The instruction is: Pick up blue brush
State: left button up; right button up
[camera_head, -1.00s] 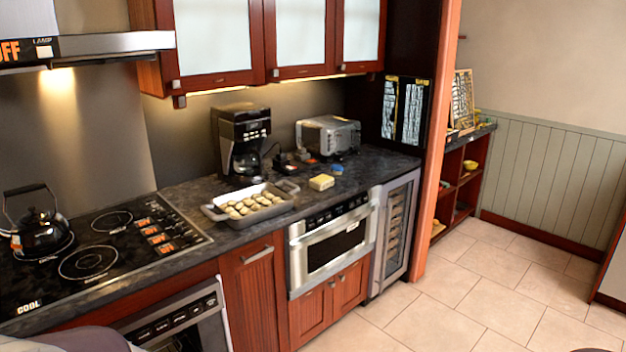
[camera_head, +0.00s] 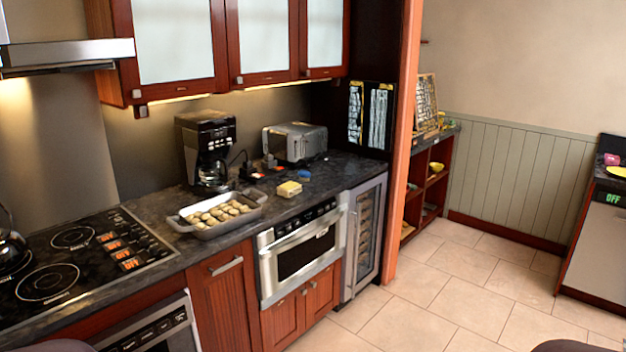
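A small blue object (camera_head: 304,175), which may be the blue brush, lies on the dark counter (camera_head: 335,170) in front of the toaster. It is too small to make out its shape. A yellow sponge-like block (camera_head: 289,189) lies just in front of it, to the left. A small red item (camera_head: 257,175) lies farther left. Neither of my grippers is in view. Only dark rounded parts of me show at the bottom edge.
A baking tray (camera_head: 186,229) of round food, a coffee maker (camera_head: 207,150) and a toaster (camera_head: 295,142) stand on the counter. The stove (camera_head: 75,262) is at left. The microwave drawer (camera_head: 301,253) is shut. Tiled floor (camera_head: 450,290) is open at right.

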aim_at(304, 175)
jog(key=i+l+z, duration=0.1)
jog(key=i+z, duration=0.35)
jog(key=i, duration=2)
jog(key=i+l+u, duration=0.1)
jog(key=i+u, duration=0.15)
jog(key=i, duration=0.3)
jog(key=i+l+u, duration=0.25)
jog(key=i, duration=0.25)
jog(key=i+l+u, duration=0.25)
jog(key=i, duration=0.25)
jog(key=i+l+u, duration=0.25)
jog(key=i, duration=0.25)
jog(key=l, duration=0.1)
